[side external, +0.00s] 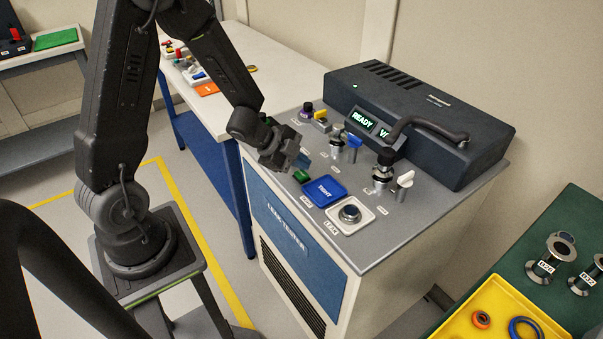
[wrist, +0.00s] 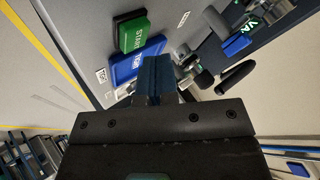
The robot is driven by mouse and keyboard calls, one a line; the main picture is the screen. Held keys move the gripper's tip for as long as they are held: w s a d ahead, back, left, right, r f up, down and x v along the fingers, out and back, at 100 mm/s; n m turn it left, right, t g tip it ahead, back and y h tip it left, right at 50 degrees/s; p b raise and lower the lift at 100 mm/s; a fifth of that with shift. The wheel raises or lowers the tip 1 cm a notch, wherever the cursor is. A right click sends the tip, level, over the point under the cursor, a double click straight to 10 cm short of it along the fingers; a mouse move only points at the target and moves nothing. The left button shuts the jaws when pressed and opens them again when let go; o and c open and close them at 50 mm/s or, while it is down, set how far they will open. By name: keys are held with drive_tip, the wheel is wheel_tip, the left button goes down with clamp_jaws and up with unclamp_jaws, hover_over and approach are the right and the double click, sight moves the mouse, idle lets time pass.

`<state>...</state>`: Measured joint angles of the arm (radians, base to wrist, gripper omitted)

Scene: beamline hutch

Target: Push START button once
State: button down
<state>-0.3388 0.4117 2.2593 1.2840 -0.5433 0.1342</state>
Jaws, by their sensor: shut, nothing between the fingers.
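The green START button (wrist: 133,34) is on the grey panel top (side external: 400,215) of the leak-tester cabinet. In the side view the button (side external: 301,176) is small, just below and right of my gripper's fingertips (side external: 301,160). My gripper is shut and empty, held above the panel near the button. In the wrist view the fingertips (wrist: 156,80) overlap the blue TIGHT button (wrist: 122,69), with START above and left of them. The fingers appear apart from START; the exact height gap is hard to tell.
The blue TIGHT button (side external: 323,191) and a white-framed round LEAK button (side external: 350,213) sit beside START. Valves with blue (side external: 354,140) and white (side external: 405,179) handles stand behind. A dark unit with a lit READY display (side external: 362,119) and a curved black handle (side external: 430,128) backs the panel.

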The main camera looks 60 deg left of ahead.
sight(301, 175)
drive_tip(key=shift+f, duration=0.1)
idle(0.7)
drive_tip(key=shift+f, duration=0.35)
drive_tip(key=shift+f, duration=0.45)
idle(0.7)
drive_tip(key=shift+r, duration=0.9)
drive_tip(key=shift+r, duration=2.5)
